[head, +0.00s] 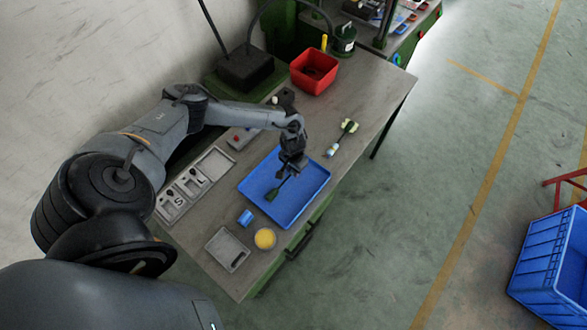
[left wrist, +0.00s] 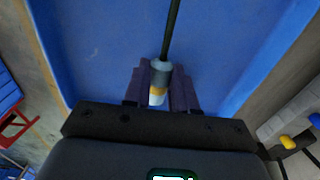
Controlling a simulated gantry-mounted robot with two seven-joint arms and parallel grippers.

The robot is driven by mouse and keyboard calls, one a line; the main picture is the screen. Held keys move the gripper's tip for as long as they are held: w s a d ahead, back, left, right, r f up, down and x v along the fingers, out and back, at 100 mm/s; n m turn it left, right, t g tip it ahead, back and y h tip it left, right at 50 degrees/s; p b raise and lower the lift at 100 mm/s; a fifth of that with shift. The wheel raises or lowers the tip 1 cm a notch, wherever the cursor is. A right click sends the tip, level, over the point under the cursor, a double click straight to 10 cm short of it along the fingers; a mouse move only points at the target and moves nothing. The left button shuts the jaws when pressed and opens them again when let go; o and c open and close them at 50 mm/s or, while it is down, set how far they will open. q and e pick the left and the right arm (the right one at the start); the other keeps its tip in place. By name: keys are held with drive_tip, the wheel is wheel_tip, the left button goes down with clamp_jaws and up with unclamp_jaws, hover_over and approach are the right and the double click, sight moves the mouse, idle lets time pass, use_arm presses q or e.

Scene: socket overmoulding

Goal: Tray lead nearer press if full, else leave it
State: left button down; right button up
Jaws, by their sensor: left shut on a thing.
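My left gripper (head: 291,168) is over the blue tray (head: 313,192), shut on a lead. In the left wrist view, the gripper (left wrist: 160,92) holds the lead's grey, white and orange end (left wrist: 160,78) between its fingers, and its dark cable runs up the picture. The held lead's dark green end (head: 271,195) shows in the head view over the tray floor; I cannot tell whether it touches. A second lead (head: 343,138) lies on the table beside the tray, with a pale greenish head and a white and blue end. My right gripper is not in view.
A red bin (head: 314,71) and a black block (head: 245,70) on a green base stand at the back. A tray marked S and L (head: 196,183), a grey tray (head: 227,250), a blue piece (head: 245,217) and a yellow-topped round container (head: 265,238) lie nearer. A blue crate (head: 552,262) is off the table.

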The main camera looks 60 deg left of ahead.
use_arm(q)
drive_tip(key=c, duration=0.8)
unclamp_jaws()
drive_tip(key=shift+r, duration=0.15)
drive_tip(key=shift+r+p, duration=0.8)
drive_tip(key=shift+r, duration=4.5)
drive_tip(key=shift+d, duration=0.1)
